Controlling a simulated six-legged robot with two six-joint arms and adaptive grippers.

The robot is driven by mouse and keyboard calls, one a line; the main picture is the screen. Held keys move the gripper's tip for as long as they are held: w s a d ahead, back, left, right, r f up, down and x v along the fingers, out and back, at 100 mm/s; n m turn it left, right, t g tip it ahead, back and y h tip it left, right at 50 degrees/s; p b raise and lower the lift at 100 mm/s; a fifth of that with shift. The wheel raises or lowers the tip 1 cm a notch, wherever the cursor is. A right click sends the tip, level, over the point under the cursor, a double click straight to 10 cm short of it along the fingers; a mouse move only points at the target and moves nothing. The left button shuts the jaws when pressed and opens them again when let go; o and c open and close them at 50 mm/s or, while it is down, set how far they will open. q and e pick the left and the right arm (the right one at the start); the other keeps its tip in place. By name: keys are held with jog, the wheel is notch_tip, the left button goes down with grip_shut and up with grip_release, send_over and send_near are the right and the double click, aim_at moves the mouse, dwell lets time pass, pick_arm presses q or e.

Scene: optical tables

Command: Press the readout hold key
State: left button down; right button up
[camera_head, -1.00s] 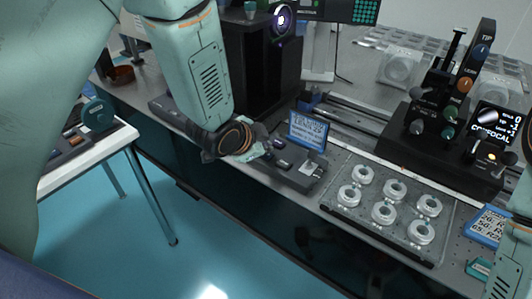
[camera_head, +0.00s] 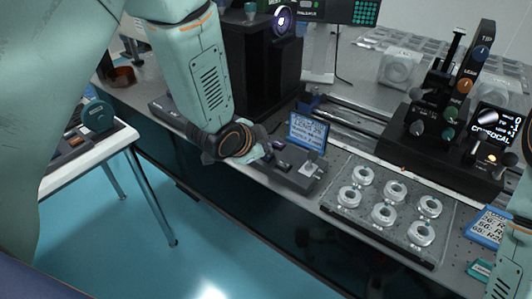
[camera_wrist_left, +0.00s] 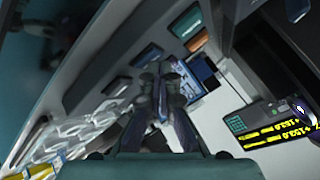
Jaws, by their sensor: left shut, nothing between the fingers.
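A low dark control box (camera_head: 300,172) with small keys and a pale piece at its right end stands at the front edge of the optical table, before a small blue sign (camera_head: 309,130). I cannot tell which key is the readout hold key. My left gripper (camera_head: 266,153) is shut and empty at the left end of this box, its fingers partly hiding it.
A tray of several white rings (camera_head: 385,205) lies right of the box. A black confocal unit (camera_head: 440,150) with knobs stands behind it. A tall black housing (camera_head: 262,65) rises behind my left arm. A display with yellow text (camera_wrist_left: 278,133) shows in the wrist view.

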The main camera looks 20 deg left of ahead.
pick_arm(q)
jog(key=shift+r+p, duration=0.5)
jog(key=shift+r, duration=0.2)
notch_tip(320, 180, up, 5)
jog(key=p, duration=0.4)
jog(key=shift+p, duration=0.4)
dwell(0.3)
